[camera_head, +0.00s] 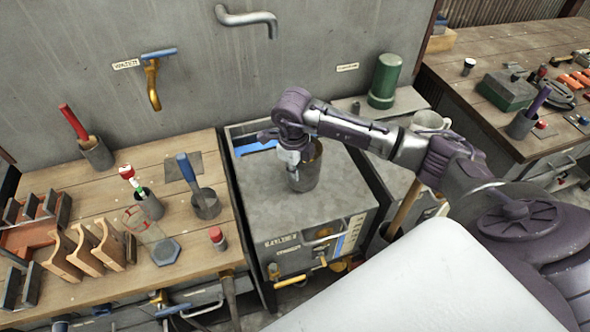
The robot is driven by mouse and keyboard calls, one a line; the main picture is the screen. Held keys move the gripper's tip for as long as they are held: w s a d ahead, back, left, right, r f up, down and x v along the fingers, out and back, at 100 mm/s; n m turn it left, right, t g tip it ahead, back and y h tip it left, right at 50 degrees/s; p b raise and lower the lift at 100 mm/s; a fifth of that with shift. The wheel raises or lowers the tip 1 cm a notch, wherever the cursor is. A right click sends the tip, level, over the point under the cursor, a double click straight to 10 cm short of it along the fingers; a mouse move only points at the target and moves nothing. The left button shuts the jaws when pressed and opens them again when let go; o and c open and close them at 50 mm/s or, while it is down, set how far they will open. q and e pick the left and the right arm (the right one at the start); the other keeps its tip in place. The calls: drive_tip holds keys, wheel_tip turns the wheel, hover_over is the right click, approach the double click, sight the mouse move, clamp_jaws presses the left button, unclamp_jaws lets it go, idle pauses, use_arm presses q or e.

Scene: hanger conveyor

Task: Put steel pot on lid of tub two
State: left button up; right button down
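The steel pot (311,170), a brownish-grey open cylinder, is upright over the grey flat lid (265,195) of a box-shaped tub at the middle of the head view. It looks to stand on the lid, though its base contact is not clear. My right gripper (293,174) points down at the pot's left side, overlapping its rim and wall. Its fingers are small and partly hidden, so I cannot tell whether they grip the wall. My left gripper is out of view. The lettering on the tub's front (283,243) is too small to read surely.
A wooden bench (108,190) with tool cups and wooden racks stands left. A green canister (384,80) and a pale mug (431,121) are behind my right arm. Another workbench (490,50) is at the right. A grey wall with taps closes the back.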

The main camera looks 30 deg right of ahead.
drive_tip(key=shift+f, duration=0.6)
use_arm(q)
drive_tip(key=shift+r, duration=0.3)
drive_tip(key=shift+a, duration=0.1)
use_arm(e)
drive_tip(key=shift+f, duration=0.25)
drive_tip(key=c, duration=1.3)
unclamp_jaws()
drive_tip(key=shift+r, duration=0.1)
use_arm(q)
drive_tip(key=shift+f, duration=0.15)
